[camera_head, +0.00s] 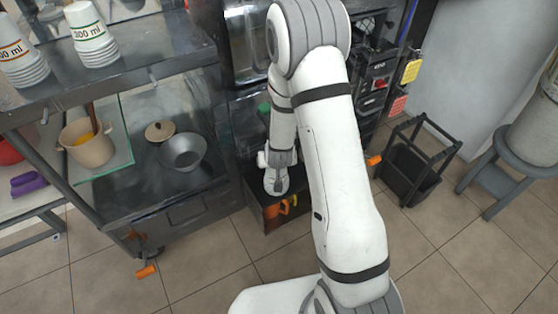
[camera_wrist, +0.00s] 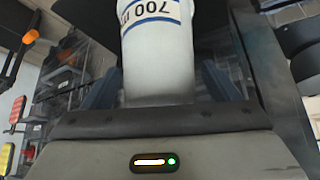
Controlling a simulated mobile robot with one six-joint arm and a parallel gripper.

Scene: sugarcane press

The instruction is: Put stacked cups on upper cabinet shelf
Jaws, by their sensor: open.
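A white cup or stack of cups (camera_wrist: 158,55), marked 700 ml with blue bands, fills the top middle of the wrist view. The lettering appears upside down. It lies between the fingers of my gripper (camera_wrist: 158,82), which is open around it; contact with the fingers cannot be made out. In the head view my arm hides the gripper and this cup. The upper shelf (camera_head: 130,70) is at the upper left. It holds a white stack marked 300 ml (camera_head: 92,38) and another white stack (camera_head: 20,55) at the left edge, its number partly cut off.
Below the shelf are a beige pot (camera_head: 88,150), a metal bowl (camera_head: 184,151) and a small lid (camera_head: 159,131). A black bin frame (camera_head: 410,165) and a grey stool (camera_head: 510,165) stand on the right. Tiled floor at the front is open.

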